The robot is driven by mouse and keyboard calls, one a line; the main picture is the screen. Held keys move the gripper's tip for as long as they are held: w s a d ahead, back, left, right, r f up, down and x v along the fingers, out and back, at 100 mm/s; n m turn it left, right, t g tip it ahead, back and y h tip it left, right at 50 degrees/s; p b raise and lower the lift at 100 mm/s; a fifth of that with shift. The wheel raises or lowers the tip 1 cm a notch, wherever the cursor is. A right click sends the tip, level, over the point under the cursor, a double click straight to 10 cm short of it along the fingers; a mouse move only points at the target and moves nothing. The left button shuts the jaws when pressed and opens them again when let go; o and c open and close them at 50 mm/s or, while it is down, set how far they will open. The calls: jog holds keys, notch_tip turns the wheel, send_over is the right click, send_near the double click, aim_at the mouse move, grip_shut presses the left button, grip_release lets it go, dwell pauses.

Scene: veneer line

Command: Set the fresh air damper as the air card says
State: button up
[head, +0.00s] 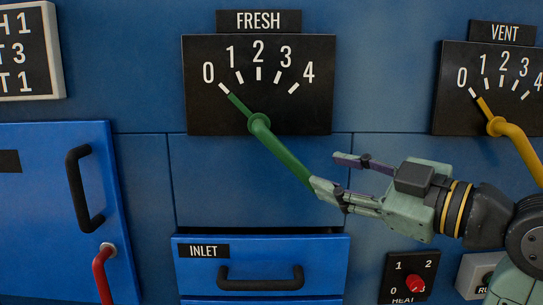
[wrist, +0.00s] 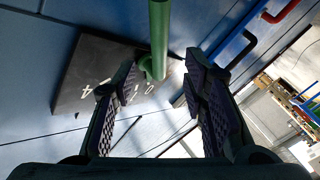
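The fresh air damper is a green lever (head: 281,152) on a black plate marked FRESH (head: 205,112), with a scale from 0 to 4. Its pointer end is at the 0 mark, and its handle slopes down to the right. The air card (head: 28,50) is cut off at the top left; only the row ends "H 1", "T 3" and "T 1" show. My gripper (head: 326,171) is open at the handle's lower end, one finger overlapping it in the picture. In the wrist view the green lever (wrist: 158,38) shows between the spread fingers; I cannot tell if they touch it.
A yellow lever (head: 515,140) on the VENT plate (head: 450,115) points near 0 at right. The INLET drawer (head: 330,262) below has a dark gap along its top. A blue door (head: 35,220) with a black handle and a red lever (head: 102,275) are at left. A HEAT switch (head: 400,270) sits under my wrist.

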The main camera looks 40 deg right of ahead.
aim_at(297, 164)
jog(key=w+p, duration=0.2)
jog(key=w, duration=0.8)
jog(key=shift+c, duration=0.5)
grip_shut()
